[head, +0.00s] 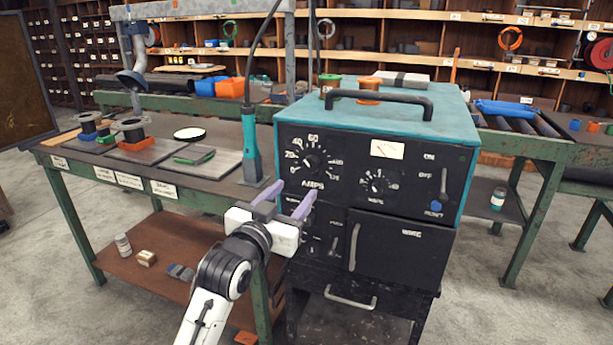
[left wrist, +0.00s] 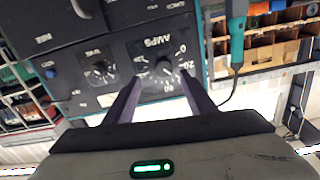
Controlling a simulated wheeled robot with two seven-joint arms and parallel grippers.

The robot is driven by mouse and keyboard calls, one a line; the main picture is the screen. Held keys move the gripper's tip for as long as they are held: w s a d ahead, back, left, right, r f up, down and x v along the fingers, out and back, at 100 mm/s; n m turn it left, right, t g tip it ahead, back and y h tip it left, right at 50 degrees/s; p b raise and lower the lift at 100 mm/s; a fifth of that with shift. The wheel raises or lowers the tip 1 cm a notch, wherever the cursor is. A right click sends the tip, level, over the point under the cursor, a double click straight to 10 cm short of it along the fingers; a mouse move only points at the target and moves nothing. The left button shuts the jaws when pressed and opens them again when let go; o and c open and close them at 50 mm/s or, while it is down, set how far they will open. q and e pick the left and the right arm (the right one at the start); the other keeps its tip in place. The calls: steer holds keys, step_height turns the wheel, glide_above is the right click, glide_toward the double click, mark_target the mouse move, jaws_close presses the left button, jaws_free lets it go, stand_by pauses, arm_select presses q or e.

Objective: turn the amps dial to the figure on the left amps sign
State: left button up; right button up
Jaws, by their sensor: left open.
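The amps dial (head: 312,161) is a round black knob with a white number scale on the upper left of the welder's black front panel. Its pointer is too small to read for certain. My left gripper (head: 290,197) is open and empty, in front of the panel and just below the dial. In the left wrist view the dial (left wrist: 166,70) appears upside down, between my two purple fingers as seen; touch cannot be made out. Small white signs (head: 130,181) sit along the bench's front edge; their writing is too small to read, so I cannot tell which is the left amps sign.
The teal welder (head: 455,110) has a smaller dial (head: 377,182) to the right, a switch, and a handle on top. A teal torch (head: 251,145) stands on the bench left of the welder. The bench (head: 60,148) holds spools and plates.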

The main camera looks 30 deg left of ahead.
mark_target(310, 167)
arm_select(q)
steer(key=x, duration=0.7)
steer(key=r+x, duration=0.1)
steer(key=x, duration=0.2)
steer(key=shift+w+a, duration=0.15)
steer(key=shift+a, duration=0.2)
steer(key=c, duration=1)
